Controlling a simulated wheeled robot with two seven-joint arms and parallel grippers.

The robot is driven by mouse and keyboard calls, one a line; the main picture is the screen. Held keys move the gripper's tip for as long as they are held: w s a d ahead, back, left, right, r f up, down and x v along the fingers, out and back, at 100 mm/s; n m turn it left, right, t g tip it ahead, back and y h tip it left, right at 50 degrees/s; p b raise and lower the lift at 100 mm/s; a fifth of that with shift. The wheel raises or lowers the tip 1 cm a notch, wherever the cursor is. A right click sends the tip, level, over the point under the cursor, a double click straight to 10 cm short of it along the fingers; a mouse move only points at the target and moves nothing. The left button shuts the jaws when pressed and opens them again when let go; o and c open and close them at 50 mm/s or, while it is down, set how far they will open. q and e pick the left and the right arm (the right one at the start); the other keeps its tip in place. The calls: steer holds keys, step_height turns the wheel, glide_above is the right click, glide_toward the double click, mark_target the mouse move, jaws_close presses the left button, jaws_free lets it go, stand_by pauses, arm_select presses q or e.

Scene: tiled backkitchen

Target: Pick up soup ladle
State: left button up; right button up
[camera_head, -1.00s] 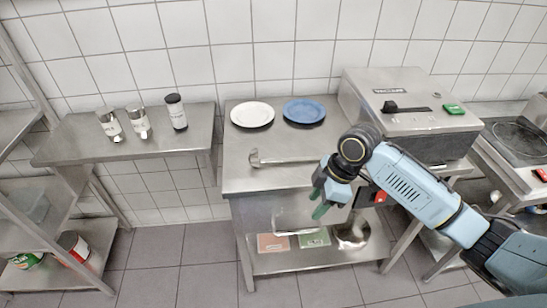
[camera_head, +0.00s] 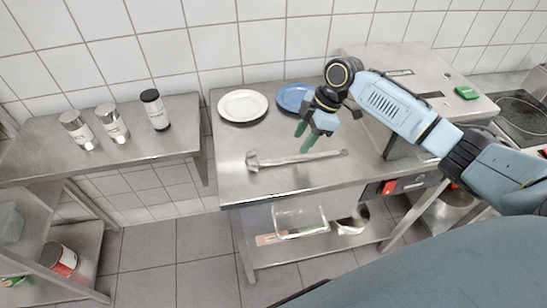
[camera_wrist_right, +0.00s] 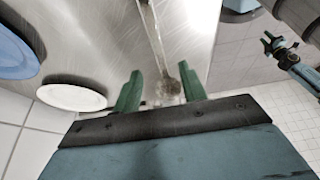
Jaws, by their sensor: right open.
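The metal soup ladle (camera_head: 295,159) lies on the steel table (camera_head: 235,185), its bowl at the left and its handle reaching right. My right gripper (camera_head: 304,139) is open and empty, just above and behind the handle in the head view, its green fingers pointing down. In the right wrist view the ladle (camera_wrist_right: 157,40) runs away between the two green fingers (camera_wrist_right: 160,90), with no visible grip on it. My left gripper (camera_wrist_right: 272,43) shows small at the upper right of the wrist view; its opening is unclear. It is out of the head view.
A white plate (camera_head: 243,106) and a blue plate (camera_head: 294,98) lie at the back of the table. A steel appliance (camera_head: 420,85) stands to the right. Several canisters, one a black-capped jar (camera_head: 155,110), stand on the left shelf. The table's front left is clear.

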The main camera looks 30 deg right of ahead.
mark_target(290, 158)
steer(key=shift+a+f, duration=0.2)
steer(key=shift+f, duration=0.3)
steer(key=shift+w+f, duration=0.15)
steer(key=shift+f, duration=0.1)
steer(key=x, duration=0.4)
steer(key=shift+f, duration=0.15)
steer(key=shift+a+f, duration=0.2)
steer(key=shift+f, duration=0.2)
arm_select(q)
steer(key=shift+w+d+r, duration=0.1)
steer(key=shift+w+r, duration=0.05)
steer(key=shift+w, duration=0.8)
arm_select(e)
jaws_close()
